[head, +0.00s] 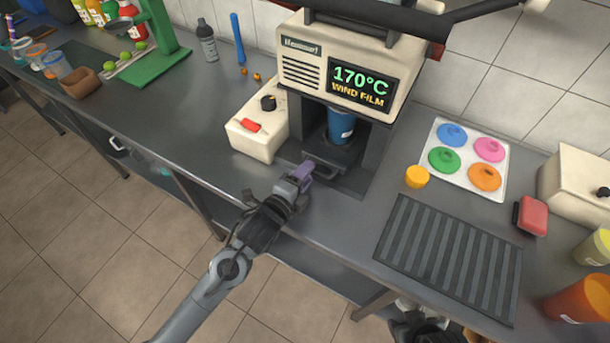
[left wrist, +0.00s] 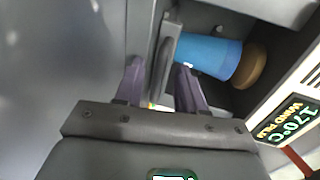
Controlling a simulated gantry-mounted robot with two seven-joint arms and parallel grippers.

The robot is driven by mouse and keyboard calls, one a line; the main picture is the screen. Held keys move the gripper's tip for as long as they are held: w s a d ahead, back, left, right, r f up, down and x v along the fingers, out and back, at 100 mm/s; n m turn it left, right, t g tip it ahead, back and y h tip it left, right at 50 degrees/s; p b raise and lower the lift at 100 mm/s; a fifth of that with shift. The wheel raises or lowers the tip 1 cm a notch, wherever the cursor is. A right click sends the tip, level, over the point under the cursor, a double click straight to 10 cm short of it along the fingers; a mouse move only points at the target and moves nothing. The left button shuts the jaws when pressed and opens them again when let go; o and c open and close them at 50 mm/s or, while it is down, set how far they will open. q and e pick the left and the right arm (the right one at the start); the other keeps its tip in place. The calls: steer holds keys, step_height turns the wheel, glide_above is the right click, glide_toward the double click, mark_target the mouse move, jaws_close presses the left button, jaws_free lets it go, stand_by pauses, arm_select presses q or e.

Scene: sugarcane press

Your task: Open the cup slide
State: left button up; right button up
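The cup sealing machine (head: 345,60) stands against the back wall with a lit "170°C WIND FILM" display. A blue cup (head: 341,124) stands in its lower bay; the left wrist view shows the cup (left wrist: 208,55) sideways. The cup slide (head: 328,165) is at the bottom of the bay, with its dark handle (left wrist: 161,70) at the front. My left gripper (head: 302,172) is at the handle. Its purple fingers (left wrist: 160,88) are apart, one on each side of the handle, with a visible gap. My right gripper (head: 425,328) is partly in view at the bottom edge; its fingers are unclear.
A white box with a red lever (head: 255,130) stands just left of the machine. To the right are a tray of coloured lids (head: 463,195), a yellow piece (head: 417,177), a ribbed dark mat (head: 450,258) and a red block (head: 531,217). The counter left of the white box is mostly clear.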

arm_select(q)
steer(key=shift+w+d, duration=0.1)
steer(key=shift+w, duration=0.1)
jaws_close()
steer(key=shift+s, duration=0.1)
stand_by(0.4)
